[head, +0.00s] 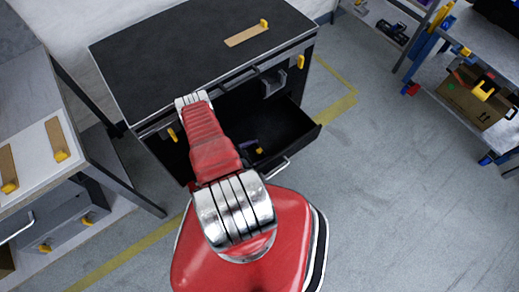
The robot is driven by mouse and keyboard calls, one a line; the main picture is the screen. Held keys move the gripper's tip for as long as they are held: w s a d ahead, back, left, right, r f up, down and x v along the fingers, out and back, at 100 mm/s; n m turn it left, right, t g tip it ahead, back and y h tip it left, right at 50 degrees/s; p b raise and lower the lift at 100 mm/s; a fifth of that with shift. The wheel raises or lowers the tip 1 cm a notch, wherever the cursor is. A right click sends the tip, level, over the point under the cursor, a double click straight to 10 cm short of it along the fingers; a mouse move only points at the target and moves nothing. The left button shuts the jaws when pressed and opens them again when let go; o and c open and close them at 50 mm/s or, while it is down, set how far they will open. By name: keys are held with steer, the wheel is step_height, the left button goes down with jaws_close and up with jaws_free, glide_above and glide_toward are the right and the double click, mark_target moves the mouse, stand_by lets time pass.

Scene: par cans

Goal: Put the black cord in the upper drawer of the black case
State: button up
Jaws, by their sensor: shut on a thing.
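The black case (185,45) stands at the upper middle of the head view, with a flat black top. A drawer (306,130) with a light handle (277,168) is pulled out from its front; I cannot tell for sure whether it is the upper one. A small dark purple thing and a yellow bit show inside the drawer beside my arm. I cannot make out the black cord. My red arm reaches up across the case's front left, and its far silver joint is at the case's front edge. My gripper is hidden from this view.
A wooden strip with a yellow end (246,36) lies on the case's top. A grey bench (30,110) stands at the left. At the right are shelves with a cardboard box (468,103). The grey floor (395,210) at the right is clear.

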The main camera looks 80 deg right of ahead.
mark_target(257, 152)
steer(key=o, duration=1.1)
steer(key=shift+r, duration=0.1)
steer(key=shift+v, duration=3.75)
steer(key=shift+w, duration=0.15)
